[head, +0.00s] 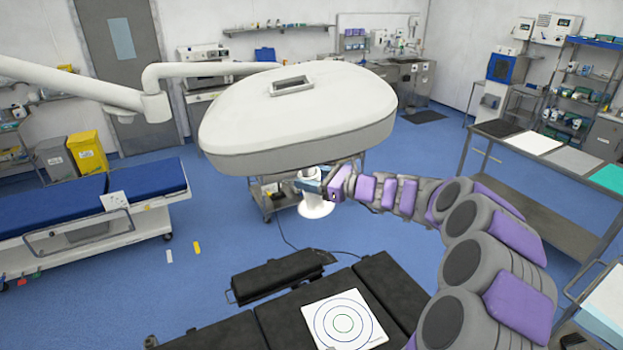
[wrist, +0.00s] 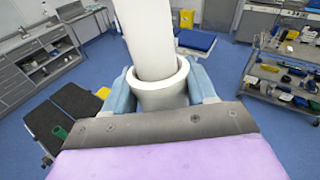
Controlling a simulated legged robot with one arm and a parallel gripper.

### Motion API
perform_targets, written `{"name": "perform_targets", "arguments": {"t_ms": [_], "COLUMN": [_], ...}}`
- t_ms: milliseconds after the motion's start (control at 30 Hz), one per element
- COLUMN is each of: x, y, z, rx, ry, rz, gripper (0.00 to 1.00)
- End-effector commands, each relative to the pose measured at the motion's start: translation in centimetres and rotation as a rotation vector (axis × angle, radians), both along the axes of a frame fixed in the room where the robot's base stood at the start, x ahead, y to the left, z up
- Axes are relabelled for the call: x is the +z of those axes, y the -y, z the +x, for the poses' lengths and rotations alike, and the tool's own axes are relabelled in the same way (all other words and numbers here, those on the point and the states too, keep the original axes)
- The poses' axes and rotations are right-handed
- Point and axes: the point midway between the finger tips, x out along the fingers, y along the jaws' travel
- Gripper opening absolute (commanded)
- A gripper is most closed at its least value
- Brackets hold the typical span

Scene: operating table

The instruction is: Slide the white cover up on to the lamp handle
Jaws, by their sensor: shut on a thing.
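The white cover (head: 316,209) hangs upright below the lamp head, its wide lower rim flaring out. In the wrist view the cover (wrist: 160,97) is a white ring between two pale blue fingers. My gripper (head: 312,186) is shut on it, and its fingers show on both sides in the wrist view (wrist: 161,88). The white lamp handle (wrist: 150,40) comes down from above into the cover's open top, leaning slightly. The cover is around the handle's lower part; how deep the handle sits inside is hidden. The white lamp head (head: 300,115) is just above my gripper.
A dark operating table (head: 250,325) with a white ring-marked target sheet (head: 343,325) is below. A blue-topped bed (head: 60,215) stands left and a steel side table (head: 505,165) right. A trolley (head: 262,195) stands behind the cover. Blue floor is open between.

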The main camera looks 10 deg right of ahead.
Motion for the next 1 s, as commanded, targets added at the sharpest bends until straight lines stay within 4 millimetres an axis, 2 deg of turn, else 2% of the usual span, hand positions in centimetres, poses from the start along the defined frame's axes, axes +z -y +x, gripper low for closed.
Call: {"name": "perform_targets", "arguments": {"t_ms": [1000], "x": [2.4], "y": [-0.4], "z": [0.0], "rx": [0.0], "ry": [0.001], "rz": [-0.001], "gripper": [0.13]}}
